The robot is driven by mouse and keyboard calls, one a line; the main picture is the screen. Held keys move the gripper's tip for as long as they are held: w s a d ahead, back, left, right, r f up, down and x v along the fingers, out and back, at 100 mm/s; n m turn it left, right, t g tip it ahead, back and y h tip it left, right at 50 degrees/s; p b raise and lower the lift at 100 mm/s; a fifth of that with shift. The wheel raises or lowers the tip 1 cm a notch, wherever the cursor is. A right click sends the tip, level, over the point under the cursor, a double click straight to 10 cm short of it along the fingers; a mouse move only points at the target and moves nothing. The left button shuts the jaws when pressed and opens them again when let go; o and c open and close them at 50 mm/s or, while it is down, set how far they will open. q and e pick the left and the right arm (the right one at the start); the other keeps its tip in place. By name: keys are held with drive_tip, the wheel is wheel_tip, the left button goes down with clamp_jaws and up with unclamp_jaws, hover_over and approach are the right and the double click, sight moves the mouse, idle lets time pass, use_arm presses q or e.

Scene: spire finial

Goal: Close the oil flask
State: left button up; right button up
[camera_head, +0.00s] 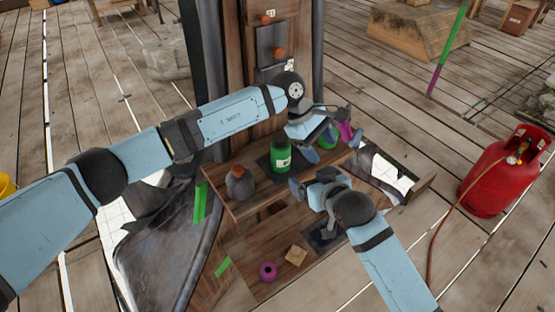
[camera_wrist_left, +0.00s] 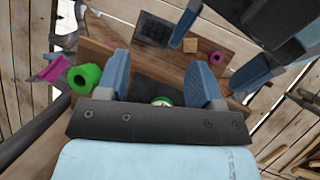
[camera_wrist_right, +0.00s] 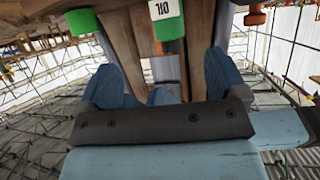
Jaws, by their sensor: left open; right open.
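The oil flask (camera_head: 280,155) is a green bottle with a white label, upright on a dark mat on the wooden shelf. Its round top (camera_wrist_left: 161,101) shows between my left fingers in the left wrist view; I cannot tell if a cap is on it. Its labelled side (camera_wrist_right: 168,22) shows in the right wrist view. My left gripper (camera_head: 319,144) is open and empty, above and right of the flask. My right gripper (camera_head: 309,183) is open and empty, lower and in front of the shelf. I cannot make out a separate flask cap.
A green roll (camera_wrist_left: 85,78) and magenta cloth (camera_head: 346,132) lie right of the flask. A grey, orange-topped jar (camera_head: 240,183) stands left. A magenta ring (camera_head: 267,271) and tan block (camera_head: 296,255) lie on the lower shelf. A red gas cylinder (camera_head: 497,178) stands right.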

sight(281, 149)
use_arm(q)
drive_tip(key=w+a+r+y, duration=0.1)
drive_tip(key=w+a+y, duration=0.1)
drive_tip(key=a, duration=0.1)
drive_tip(key=w+a+r+m+t+y, duration=0.1)
drive_tip(key=w+a, duration=0.2)
drive_tip(key=w+a+r+y, duration=0.1)
drive_tip(key=w+a+y, duration=0.1)
drive_tip(key=a, duration=0.1)
drive_tip(key=shift+w+r+m+t+y+b, duration=0.1)
drive_tip(key=shift+w+m+t+y+b, duration=0.2)
drive_tip(key=shift+m+t+b, duration=0.1)
drive_tip(key=shift+w+a+r, duration=0.2)
drive_tip(key=shift+w+a, duration=0.05)
use_arm(e)
drive_tip(key=w+a+r, duration=0.1)
drive_tip(key=w+a, duration=0.1)
drive_tip(key=shift+w+r, duration=0.35)
drive_tip(key=x, duration=1.4)
drive_tip(key=shift+a+r, duration=0.2)
drive_tip(key=shift+r, duration=0.15)
drive_tip(key=shift+c, duration=0.3)
